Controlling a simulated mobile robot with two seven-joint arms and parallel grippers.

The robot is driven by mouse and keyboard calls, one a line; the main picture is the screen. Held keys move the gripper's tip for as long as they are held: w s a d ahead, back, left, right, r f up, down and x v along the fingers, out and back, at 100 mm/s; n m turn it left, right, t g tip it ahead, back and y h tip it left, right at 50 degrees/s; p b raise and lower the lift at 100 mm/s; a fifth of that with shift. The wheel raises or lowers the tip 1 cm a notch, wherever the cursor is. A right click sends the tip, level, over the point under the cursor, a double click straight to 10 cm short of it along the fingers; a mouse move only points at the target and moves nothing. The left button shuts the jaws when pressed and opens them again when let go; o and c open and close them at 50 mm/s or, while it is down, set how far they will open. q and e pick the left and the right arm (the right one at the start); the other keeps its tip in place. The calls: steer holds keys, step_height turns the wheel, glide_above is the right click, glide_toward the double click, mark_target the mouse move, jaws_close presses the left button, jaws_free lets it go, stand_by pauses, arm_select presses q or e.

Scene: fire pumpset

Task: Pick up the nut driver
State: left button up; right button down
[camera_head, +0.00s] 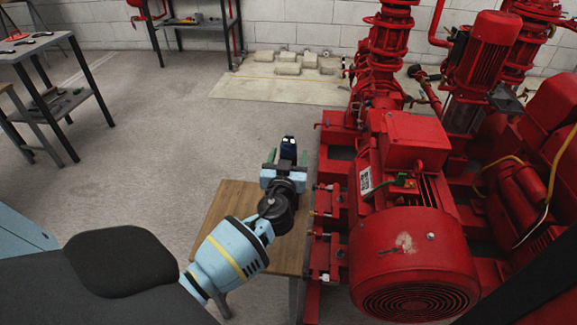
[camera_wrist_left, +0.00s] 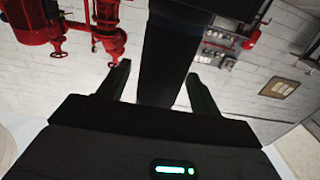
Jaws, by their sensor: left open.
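I cannot make out the nut driver with certainty in either view. My left gripper (camera_head: 287,157) is open above the far end of a small wooden table (camera_head: 232,203), beside the red pump set. A dark upright shape with a small blue-white patch (camera_head: 288,148) shows between its fingers; I cannot tell what it is. In the left wrist view, the left gripper (camera_wrist_left: 160,85) has its two dark fingers apart, and a wide dark bar (camera_wrist_left: 165,65) runs between them. My right gripper is not in view.
The red pump set (camera_head: 405,200) fills the right side, close to the wooden table. Dark workbenches with small tools (camera_head: 30,38) stand at the left. A pale slab with blocks (camera_head: 285,85) lies by the back wall. Grey floor (camera_head: 150,140) is clear between.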

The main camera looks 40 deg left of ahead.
arm_select(q)
steer(key=shift+x, duration=0.85)
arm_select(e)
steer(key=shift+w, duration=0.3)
arm_select(q)
steer(key=c, duration=1.2)
steer(key=shift+o, duration=0.3)
steer(key=shift+r, duration=0.1)
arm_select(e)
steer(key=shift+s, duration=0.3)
arm_select(q)
steer(key=shift+r, duration=0.1)
